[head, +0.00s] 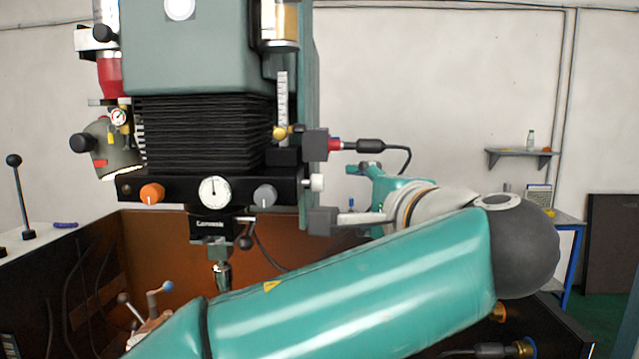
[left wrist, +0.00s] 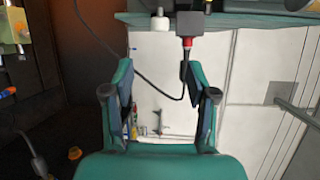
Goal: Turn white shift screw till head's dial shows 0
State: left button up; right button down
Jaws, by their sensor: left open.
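The white shift screw (head: 317,182) sticks out from the right end of the head's black crossbar. It also shows in the left wrist view (left wrist: 159,22), beyond and above the fingertips. The round white dial (head: 215,191) is on the front of the crossbar. Its dark needle points roughly upward, but the numbers are too small to read. My left gripper (head: 356,196) is to the right of the screw, apart from it and partly hidden by a machine part. Its two teal fingers are open and empty in the left wrist view (left wrist: 158,82). My right gripper is not in view.
A plug with a red collar (head: 336,144) and a black cable sits just above the screw. An orange knob (head: 152,194) and a grey knob (head: 265,195) flank the dial. A dark block with a metal bar (head: 360,218) is below the screw. A shelf (head: 517,153) hangs far right.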

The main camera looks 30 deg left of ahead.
aim_at(320, 184)
pick_arm(q)
jog(key=p+x, duration=0.3)
jog(key=x, duration=1.1)
jog(key=shift+a+f+p, duration=0.1)
jog(key=shift+a+p, duration=0.25)
jog(key=shift+p, duration=0.05)
jog(key=shift+w+a+f, duration=0.15)
jog(key=shift+w+a, duration=0.25)
jog(key=shift+a, duration=0.05)
grip_shut()
jog(key=shift+p, duration=0.55)
jog(key=shift+f+h, duration=0.1)
jog(key=shift+h, duration=0.2)
